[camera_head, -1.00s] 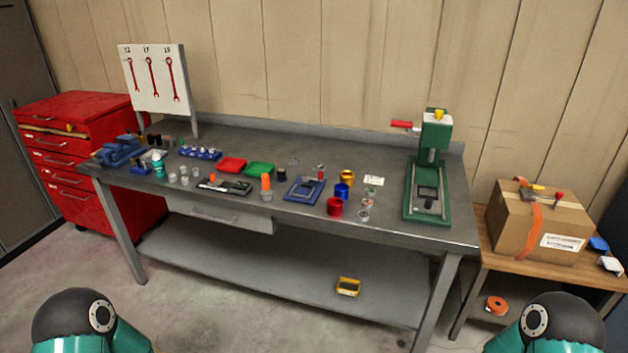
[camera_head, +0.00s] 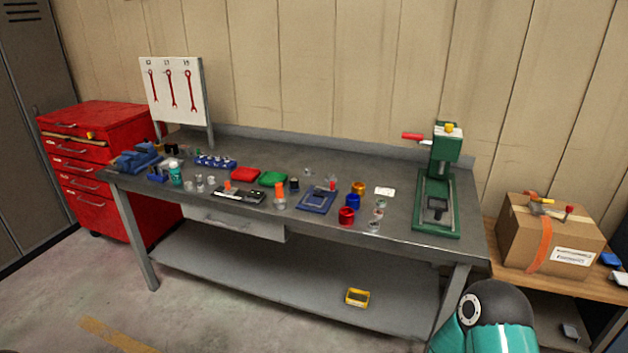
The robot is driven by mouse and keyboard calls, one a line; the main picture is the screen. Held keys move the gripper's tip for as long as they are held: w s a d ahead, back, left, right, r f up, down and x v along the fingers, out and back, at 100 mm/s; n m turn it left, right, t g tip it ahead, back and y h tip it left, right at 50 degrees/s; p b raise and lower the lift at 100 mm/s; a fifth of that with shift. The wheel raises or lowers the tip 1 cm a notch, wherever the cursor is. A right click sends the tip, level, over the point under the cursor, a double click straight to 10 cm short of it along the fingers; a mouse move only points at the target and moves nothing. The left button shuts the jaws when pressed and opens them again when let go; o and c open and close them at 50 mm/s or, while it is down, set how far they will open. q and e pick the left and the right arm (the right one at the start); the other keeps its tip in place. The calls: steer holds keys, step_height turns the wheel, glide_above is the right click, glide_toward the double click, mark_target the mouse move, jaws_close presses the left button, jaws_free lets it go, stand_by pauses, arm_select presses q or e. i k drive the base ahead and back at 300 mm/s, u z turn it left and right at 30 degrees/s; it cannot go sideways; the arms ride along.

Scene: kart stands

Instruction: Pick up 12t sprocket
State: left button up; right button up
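I cannot make out the 12t sprocket for certain. Several small parts stand on the grey workbench (camera_head: 330,146), too small to identify. Among them are a red cup (camera_head: 346,216), a blue cup (camera_head: 353,201), a gold cup (camera_head: 358,187) and a blue tray (camera_head: 317,201). Small metallic parts (camera_head: 375,222) stand right of the red cup. Neither gripper is in view. Only a teal and dark part of my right arm shows at the bottom right.
A green press (camera_head: 436,195) stands at the bench's right end. A red drawer cabinet (camera_head: 75,152) is at the left. A cardboard box (camera_head: 545,235) sits on a wooden table (camera_head: 583,287) at the right. A yellow bin (camera_head: 357,298) lies on the lower shelf. Floor in front is clear.

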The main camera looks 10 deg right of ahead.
mark_target(331, 177)
steer(key=u, duration=0.1)
steer(key=i, duration=1)
steer(key=z, duration=0.05)
